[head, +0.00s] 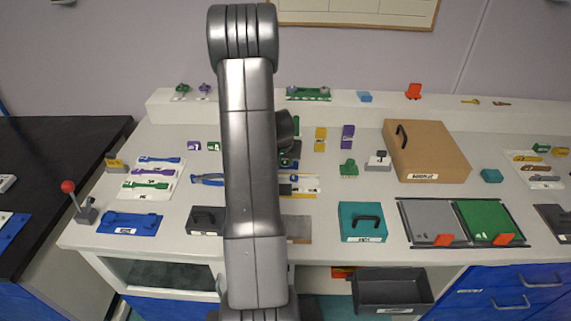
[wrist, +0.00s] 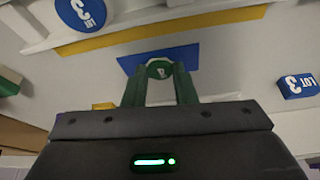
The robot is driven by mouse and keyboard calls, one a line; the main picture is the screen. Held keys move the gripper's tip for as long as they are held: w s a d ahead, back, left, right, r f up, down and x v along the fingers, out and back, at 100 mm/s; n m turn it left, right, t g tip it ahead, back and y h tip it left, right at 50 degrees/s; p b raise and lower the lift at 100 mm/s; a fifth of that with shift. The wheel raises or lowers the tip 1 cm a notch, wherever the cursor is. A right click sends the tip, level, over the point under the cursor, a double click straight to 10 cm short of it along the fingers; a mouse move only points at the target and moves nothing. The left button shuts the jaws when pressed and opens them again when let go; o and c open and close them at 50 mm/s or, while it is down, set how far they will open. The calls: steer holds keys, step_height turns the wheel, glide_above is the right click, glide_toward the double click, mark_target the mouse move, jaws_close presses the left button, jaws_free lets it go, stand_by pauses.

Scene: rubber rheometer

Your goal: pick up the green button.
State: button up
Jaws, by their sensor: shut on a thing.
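In the wrist view my gripper (wrist: 159,88) reaches forward with two green fingers. They are shut on a small green piece with a pale mark on its face, which I take to be the green button (wrist: 159,69), at the fingertips. The fingers hide its sides. In the head view my arm stands in front of the bench's middle and hides most of the gripper and the piece it holds.
A blue shape (wrist: 128,63) and a yellow strip (wrist: 100,42) lie behind the fingertips. On the bench stand a brown box (head: 430,158), a teal case (head: 361,232), a green piece (head: 348,168) and a purple block (head: 347,137).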

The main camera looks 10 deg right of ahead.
mark_target(285, 165)
step_height(285, 165, up, 10)
steer(key=b, duration=0.1)
stand_by(0.6)
steer(key=shift+o, duration=0.8)
steer(key=shift+s, duration=0.1)
steer(key=shift+c, duration=0.4)
